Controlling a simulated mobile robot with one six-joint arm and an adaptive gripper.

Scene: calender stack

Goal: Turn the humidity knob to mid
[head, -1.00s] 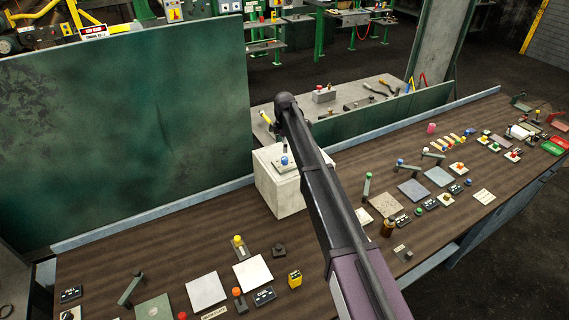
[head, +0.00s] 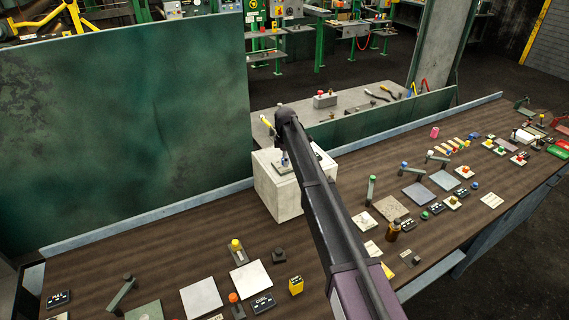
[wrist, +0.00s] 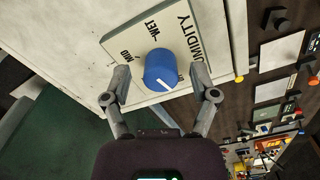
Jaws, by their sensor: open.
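The blue humidity knob (wrist: 158,68) stands on a pale plate (wrist: 112,42) lettered HUMIDITY, WET and MID. WET is above the knob in the wrist view and MID is to its left. A white pointer line on the knob points down and to the right, away from both words. My gripper (wrist: 164,88) is open, with one finger on each side of the knob. A gap shows beside each finger; contact is not visible. In the head view the plate (head: 280,167) is on a white block (head: 275,198), and my arm hides most of the knob and gripper.
The dark wooden bench (head: 330,240) carries many small controls. A tall green panel (head: 120,130) stands behind the bench at left.

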